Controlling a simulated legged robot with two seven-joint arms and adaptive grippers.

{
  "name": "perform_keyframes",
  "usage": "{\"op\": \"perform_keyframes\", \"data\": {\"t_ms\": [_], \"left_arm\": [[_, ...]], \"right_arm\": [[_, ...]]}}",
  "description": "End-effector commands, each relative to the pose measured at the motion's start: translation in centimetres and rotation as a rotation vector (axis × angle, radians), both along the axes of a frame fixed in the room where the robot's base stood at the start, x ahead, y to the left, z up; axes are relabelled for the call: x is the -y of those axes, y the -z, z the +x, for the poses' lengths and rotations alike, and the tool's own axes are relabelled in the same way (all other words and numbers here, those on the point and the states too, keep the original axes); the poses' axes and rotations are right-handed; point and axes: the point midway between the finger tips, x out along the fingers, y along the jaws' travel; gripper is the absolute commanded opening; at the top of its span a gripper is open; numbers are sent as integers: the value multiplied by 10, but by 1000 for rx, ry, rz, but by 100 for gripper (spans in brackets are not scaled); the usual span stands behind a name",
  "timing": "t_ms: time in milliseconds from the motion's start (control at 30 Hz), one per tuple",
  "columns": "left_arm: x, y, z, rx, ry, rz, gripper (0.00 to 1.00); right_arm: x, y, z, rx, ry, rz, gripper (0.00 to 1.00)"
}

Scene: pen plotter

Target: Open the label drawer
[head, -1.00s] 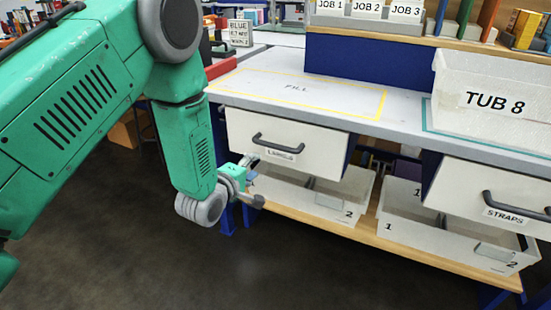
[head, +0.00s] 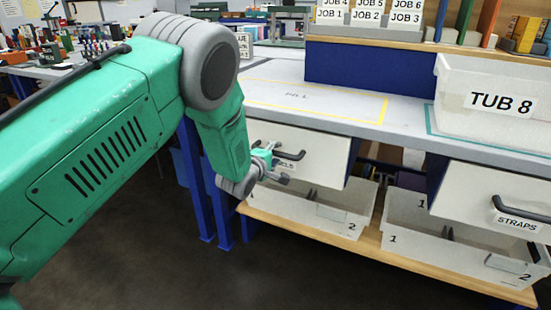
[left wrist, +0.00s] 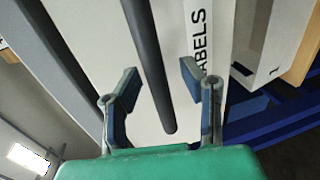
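The label drawer (head: 325,160) has a white front under the bench top, and it looks shut. Its dark bar handle (head: 291,154) is partly hidden by my left gripper (head: 279,164). Its label plate, reading "LABELS" (left wrist: 199,45), is partly covered by a finger in the left wrist view. There, my left gripper (left wrist: 159,75) is open, with one finger on each side of the handle (left wrist: 155,65). The fingers are apart from the bar in the picture; the depth between them and it is hard to tell. My right gripper is not in view.
Clear bins (head: 330,212) stand on the wooden lower shelf (head: 310,232) below the drawer. A straps drawer (head: 475,190) is at the right, with Tub 8 (head: 490,85) above it. The blue bench legs (head: 197,190) are close to my left arm.

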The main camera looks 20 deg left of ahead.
Motion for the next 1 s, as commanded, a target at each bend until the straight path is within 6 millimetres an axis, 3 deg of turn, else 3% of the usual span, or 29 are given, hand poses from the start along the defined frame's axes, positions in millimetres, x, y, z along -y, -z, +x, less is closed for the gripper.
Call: {"op": "perform_keyframes", "data": {"t_ms": [267,400,767,1000], "left_arm": [[0,0,2,-1,-1,0,36],[0,0,2,0,0,0,0],[0,1,-5,-6,-2,-3,0],[-2,-2,-36,-10,-4,-5,0]], "right_arm": [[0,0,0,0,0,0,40],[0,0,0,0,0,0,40],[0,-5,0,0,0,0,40],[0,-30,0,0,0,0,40]]}}
